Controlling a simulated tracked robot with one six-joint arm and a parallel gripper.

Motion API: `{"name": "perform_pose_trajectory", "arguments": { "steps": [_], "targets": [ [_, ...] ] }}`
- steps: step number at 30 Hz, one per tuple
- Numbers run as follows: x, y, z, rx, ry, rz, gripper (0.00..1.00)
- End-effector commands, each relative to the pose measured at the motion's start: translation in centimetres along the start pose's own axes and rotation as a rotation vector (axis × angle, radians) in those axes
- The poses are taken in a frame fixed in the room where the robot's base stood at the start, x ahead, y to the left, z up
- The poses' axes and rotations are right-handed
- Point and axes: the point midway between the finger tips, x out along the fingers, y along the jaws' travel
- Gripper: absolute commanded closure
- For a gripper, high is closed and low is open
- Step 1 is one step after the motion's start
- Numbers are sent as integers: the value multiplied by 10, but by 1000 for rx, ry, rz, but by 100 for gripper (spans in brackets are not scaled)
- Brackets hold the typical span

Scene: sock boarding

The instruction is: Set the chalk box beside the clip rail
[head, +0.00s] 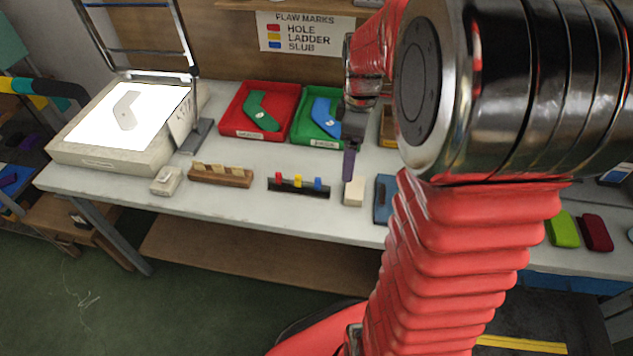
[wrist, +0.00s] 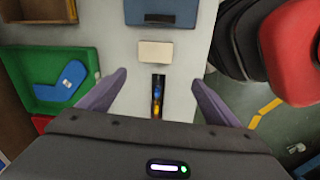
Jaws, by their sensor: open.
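A small plain cream box, which I take for the chalk box (head: 353,191), stands on the white table right of the clip rail, with a short gap between them. The clip rail (head: 299,188) is a dark strip with red, yellow and blue clips. My gripper (head: 349,163) is pointed down near the cream box, in front of its back end in the head view. In the wrist view my gripper (wrist: 159,77) is open and empty, its purple fingers wide apart. There the box (wrist: 155,51) lies just beyond the fingertips, and the rail (wrist: 158,90) shows between the fingers, partly hidden by the gripper body.
A blue item (head: 383,200) lies close right of the box. A wooden block holder (head: 221,175) and a small white device (head: 166,181) stand left of the rail. Red (head: 240,133) and green (head: 300,141) trays are behind. Bare table (head: 250,205) lies in front of the rail.

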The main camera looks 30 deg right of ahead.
Motion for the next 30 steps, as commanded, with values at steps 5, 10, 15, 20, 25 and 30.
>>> {"name": "perform_pose_trajectory", "arguments": {
  "steps": [5,10,15,20,25,30],
  "targets": [
    [-31,-31,-19,113,31,61,15],
    [-54,-63,-33,232,74,109,15],
    [-74,-95,-43,351,129,149,15],
    [-88,-126,-49,461,190,175,15],
    [-100,-158,-52,578,262,190,15],
    [-107,-189,-53,693,342,191,15]
  ]
}}
